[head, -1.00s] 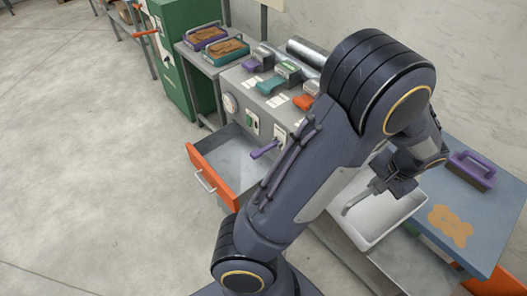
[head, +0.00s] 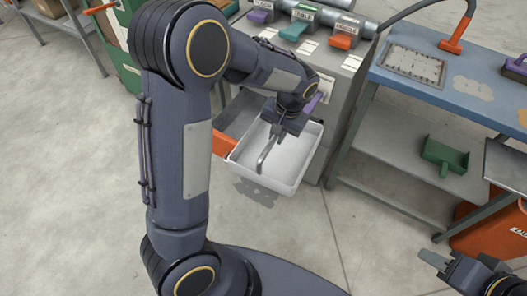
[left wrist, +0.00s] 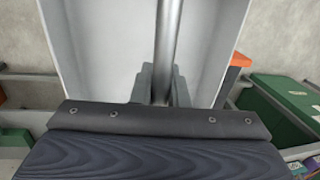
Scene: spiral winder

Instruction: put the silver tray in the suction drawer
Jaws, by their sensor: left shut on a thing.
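The silver tray (head: 248,157), a pale shallow tray with a bent metal handle (head: 266,153), hangs from my left gripper (head: 277,132) in the head view. The gripper is shut on the handle, whose rod also shows between the fingers in the left wrist view (left wrist: 168,50). The open drawer with an orange front (head: 222,144) is in the grey cabinet, just behind and left of the tray. The tray hides part of it, and I cannot tell whether they touch. My right gripper (head: 437,262) is at the lower right, away from the tray; its jaws are unclear.
The grey cabinet (head: 335,65) carries coloured levers on top. A blue table (head: 395,84) stands to its right, with a green scoop-like item (head: 444,155) on its lower shelf. A green cabinet (head: 112,45) is at upper left. The floor in front is clear.

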